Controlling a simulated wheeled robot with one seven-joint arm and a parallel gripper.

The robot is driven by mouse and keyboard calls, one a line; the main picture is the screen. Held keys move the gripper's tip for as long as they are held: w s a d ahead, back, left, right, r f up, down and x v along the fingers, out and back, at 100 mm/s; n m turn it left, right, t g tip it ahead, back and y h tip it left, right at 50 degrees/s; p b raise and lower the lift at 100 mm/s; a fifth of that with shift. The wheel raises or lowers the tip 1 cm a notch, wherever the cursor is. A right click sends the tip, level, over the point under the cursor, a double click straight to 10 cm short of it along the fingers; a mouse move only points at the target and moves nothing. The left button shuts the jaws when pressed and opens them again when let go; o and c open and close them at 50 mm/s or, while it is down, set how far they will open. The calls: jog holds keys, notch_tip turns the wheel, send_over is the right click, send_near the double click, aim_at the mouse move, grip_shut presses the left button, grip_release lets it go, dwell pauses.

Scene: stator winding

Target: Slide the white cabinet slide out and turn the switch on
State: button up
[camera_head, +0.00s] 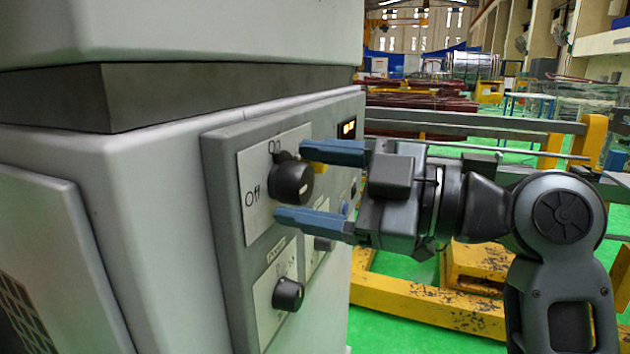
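A white-grey cabinet (150,180) fills the left of the view, with a raised grey control panel (222,180) on its face. A large black rotary switch (291,182) sits on a white plate marked "On" at the top and "Off" at the left. My gripper (288,185) comes in from the right with its two blue-grey fingers spread, one above and one below the switch. The fingers look apart from the knob, though the exact depth is hard to tell. No separate sliding part of the cabinet can be made out for certain.
A smaller black knob (288,294) is below the switch, with another knob (324,243) partly behind my lower finger. A small lit display (347,128) is at the panel's upper right. Yellow framework (430,304) stands on the green floor behind my arm.

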jog(key=c, duration=1)
jog(key=shift+c, duration=0.2)
jog(key=shift+m, duration=0.3)
jog(key=m+p, duration=0.1)
jog(key=m, duration=0.2)
jog(key=shift+r+m+p, duration=0.1)
jog(key=shift+m+p, duration=0.2)
jog(key=shift+p, duration=0.05)
jog(key=m+p, duration=0.2)
jog(key=m, duration=0.2)
jog(key=shift+w+m+p, duration=0.15)
jog(key=shift+m+p, duration=0.15)
jog(key=m+p, duration=0.4)
jog(key=m, duration=0.1)
jog(key=shift+w+d, duration=0.1)
jog(key=shift+w, duration=0.05)
jog(key=shift+m+p, duration=1.45)
jog(key=shift+m, duration=0.65)
jog(key=shift+f, duration=0.2)
